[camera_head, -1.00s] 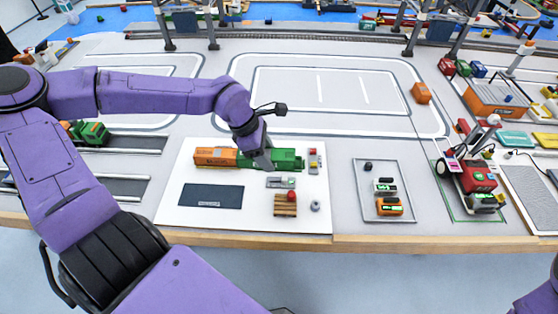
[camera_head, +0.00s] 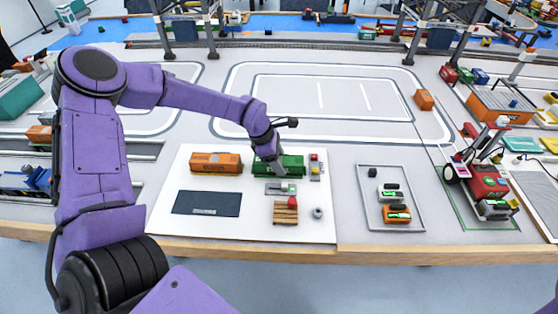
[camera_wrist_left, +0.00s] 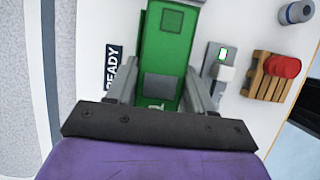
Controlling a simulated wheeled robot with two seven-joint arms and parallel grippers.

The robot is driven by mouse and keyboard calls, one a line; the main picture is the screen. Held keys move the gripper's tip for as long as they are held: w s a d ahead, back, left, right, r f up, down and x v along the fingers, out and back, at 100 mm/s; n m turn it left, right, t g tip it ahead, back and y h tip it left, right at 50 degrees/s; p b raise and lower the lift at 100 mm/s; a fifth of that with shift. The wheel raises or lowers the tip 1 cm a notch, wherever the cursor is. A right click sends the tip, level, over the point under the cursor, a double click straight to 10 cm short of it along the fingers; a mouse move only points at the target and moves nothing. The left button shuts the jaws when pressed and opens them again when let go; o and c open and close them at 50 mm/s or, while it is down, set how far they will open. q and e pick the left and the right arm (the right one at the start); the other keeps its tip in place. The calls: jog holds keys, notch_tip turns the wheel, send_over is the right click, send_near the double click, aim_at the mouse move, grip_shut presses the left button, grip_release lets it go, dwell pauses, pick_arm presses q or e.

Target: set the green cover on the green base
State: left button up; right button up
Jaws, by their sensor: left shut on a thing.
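The green cover (camera_wrist_left: 165,55) is between the fingers of my left gripper (camera_head: 277,172), which is shut on it; the gripper also shows in the left wrist view (camera_wrist_left: 160,95). In the head view the green cover and green base (camera_head: 293,165) look like one green block, lined up lengthwise to the right of an orange container (camera_head: 215,163). The gripper hides part of the block. I cannot tell whether the cover rests fully on the base or is slightly above it. My right gripper is out of view.
The white board (camera_head: 180,225) also holds a dark panel (camera_head: 206,203), a grey device (camera_head: 280,188), a wooden pallet (camera_head: 285,215) with a red piece, and a grey ring (camera_head: 318,213). A tray (camera_head: 390,222) with small blocks lies to the right. The marked yard behind is mostly clear.

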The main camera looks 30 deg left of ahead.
pick_arm(q)
jog(key=o, duration=1)
jog(key=shift+o, duration=0.2)
jog(key=v, duration=1.2)
jog(key=shift+s+r, duration=0.1)
